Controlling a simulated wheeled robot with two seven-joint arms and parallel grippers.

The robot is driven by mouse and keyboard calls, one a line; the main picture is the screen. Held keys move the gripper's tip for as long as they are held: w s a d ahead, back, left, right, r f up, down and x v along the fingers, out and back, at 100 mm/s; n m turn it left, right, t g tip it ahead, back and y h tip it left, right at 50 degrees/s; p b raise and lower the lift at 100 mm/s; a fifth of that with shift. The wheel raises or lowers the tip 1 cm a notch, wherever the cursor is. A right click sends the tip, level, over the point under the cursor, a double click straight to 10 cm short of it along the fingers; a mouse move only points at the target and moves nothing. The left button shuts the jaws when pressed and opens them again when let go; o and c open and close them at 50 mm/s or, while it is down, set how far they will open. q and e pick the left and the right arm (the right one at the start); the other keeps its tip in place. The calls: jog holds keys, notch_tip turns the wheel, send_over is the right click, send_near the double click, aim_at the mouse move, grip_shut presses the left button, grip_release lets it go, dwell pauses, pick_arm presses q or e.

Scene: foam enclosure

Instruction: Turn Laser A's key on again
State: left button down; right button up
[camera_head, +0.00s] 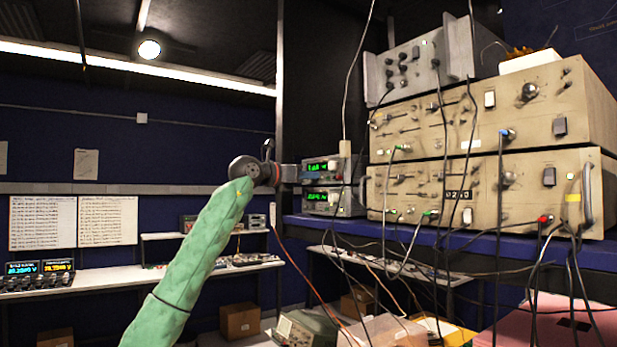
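Two small grey units with green displays are stacked at the left end of the blue shelf, an upper one (322,166) and a lower one (327,200). I cannot read a Laser A label on either, and no key can be made out. My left arm, in a green sleeve, rises from the bottom. My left gripper (291,174) is level with the upper unit, close to its left front edge. Whether it touches the unit, and whether its fingers are open, is too small to tell. My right gripper is out of view.
Large beige instruments (490,190) with knobs and cables stand right of the small units on the blue shelf (470,245). Several loose cables hang in front. A white bench (150,280) with equipment lies behind, left.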

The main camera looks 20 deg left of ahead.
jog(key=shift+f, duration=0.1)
pick_arm(q)
jog(key=m+b, duration=0.2)
jog(key=m, duration=0.2)
jog(key=m+b, duration=0.2)
jog(key=m, duration=0.3)
jog(key=shift+s+d+f+b, duration=0.1)
jog(key=shift+d+f+b, duration=0.1)
jog(key=shift+b, duration=0.2)
jog(key=shift+m, duration=1.1)
jog(key=m+b, duration=0.1)
jog(key=m, duration=0.1)
jog(key=shift+m, duration=0.3)
jog(key=m, duration=0.3)
jog(key=shift+f+m, duration=0.1)
jog(key=shift+m, duration=0.2)
jog(key=shift+m+b, duration=0.3)
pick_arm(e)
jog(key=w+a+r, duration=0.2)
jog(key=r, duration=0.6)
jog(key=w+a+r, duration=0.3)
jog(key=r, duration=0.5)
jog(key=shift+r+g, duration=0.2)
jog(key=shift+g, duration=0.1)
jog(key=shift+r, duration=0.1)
